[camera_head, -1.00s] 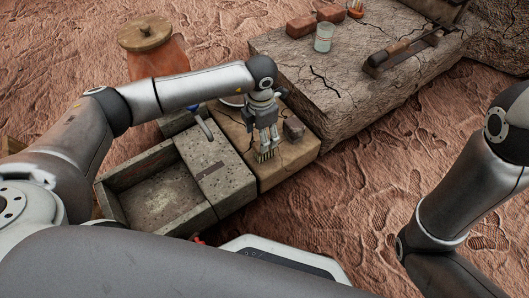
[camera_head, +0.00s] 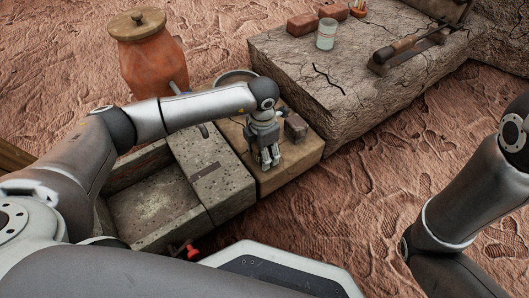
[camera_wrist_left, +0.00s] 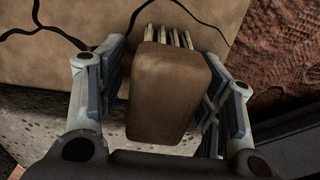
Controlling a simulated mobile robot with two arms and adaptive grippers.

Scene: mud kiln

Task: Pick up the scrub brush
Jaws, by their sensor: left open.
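The scrub brush (camera_wrist_left: 168,95) shows in the left wrist view as a brown block with pale bristles at its far end. It lies between the two fingers of my left gripper (camera_head: 268,163), which is open around it. A narrow gap shows between the brush and the fingers on both sides. In the head view my left gripper points down over the tan slab (camera_head: 281,172) and hides the brush. My right arm is at the right of the head view, and its gripper is out of the picture.
A dark block (camera_head: 296,128) sits on the slab close to my left gripper. A stone basin (camera_head: 150,212) is to the left, with a red tap (camera_head: 190,252). A lidded clay pot (camera_head: 152,62) stands behind. A stone ledge (camera_head: 345,95) holds a glass (camera_head: 326,34) and bricks.

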